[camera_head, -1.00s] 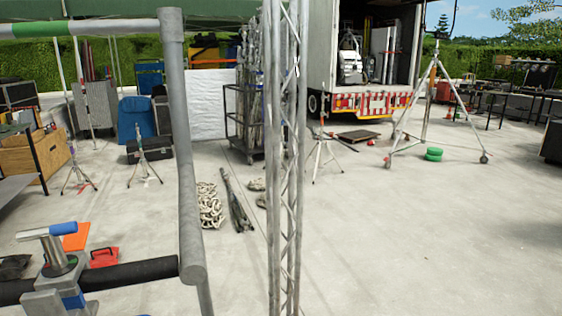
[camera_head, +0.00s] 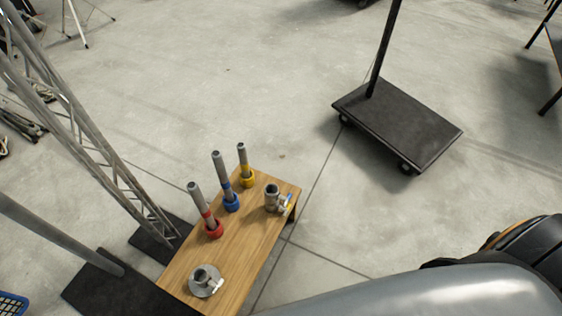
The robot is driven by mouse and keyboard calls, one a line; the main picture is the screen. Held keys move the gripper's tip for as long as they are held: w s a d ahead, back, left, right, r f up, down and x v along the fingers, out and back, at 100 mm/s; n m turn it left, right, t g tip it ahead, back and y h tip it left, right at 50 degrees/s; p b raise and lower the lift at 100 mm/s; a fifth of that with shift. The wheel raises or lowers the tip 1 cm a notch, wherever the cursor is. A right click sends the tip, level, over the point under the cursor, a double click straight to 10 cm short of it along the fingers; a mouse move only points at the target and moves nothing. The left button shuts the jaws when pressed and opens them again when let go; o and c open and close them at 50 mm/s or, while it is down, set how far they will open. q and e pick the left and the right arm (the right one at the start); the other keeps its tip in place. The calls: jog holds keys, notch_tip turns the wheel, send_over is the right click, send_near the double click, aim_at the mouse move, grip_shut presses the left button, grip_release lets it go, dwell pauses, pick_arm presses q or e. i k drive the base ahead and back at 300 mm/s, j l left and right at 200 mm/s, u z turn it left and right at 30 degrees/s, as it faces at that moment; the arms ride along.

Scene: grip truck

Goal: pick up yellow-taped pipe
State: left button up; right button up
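The yellow-taped pipe (camera_head: 243,158) stands upright near the far right end of a small wooden table (camera_head: 262,231). It is a short grey pipe with a yellow band or holder around its lower part. A blue-banded pipe (camera_head: 220,170) and a red-banded pipe (camera_head: 202,205) stand in a row to its left. Neither of my grippers shows in the view. A grey rounded part of my own body fills the lower right.
A valve fitting (camera_head: 272,198) and a round metal flange (camera_head: 206,280) also stand on the table. A truss (camera_head: 92,140) on a black base rises to the left. A black platform cart (camera_head: 399,125) stands at the upper right, with open concrete floor between.

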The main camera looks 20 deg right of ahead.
aim_at(241, 149)
jog(key=z, duration=0.25)
jog(key=k+j+u, duration=0.25)
jog(key=k+j, duration=0.4)
jog(key=j, duration=0.15)
jog(key=i+l+u, duration=0.2)
jog(key=l, duration=0.35)
jog(key=i+l+u, duration=0.2)
jog(key=l, duration=0.35)
jog(key=l+u, duration=0.25)
jog(key=l, duration=0.3)
jog(key=i+l+u, duration=0.2)
jog(key=l, duration=0.4)
jog(key=k, duration=0.05)
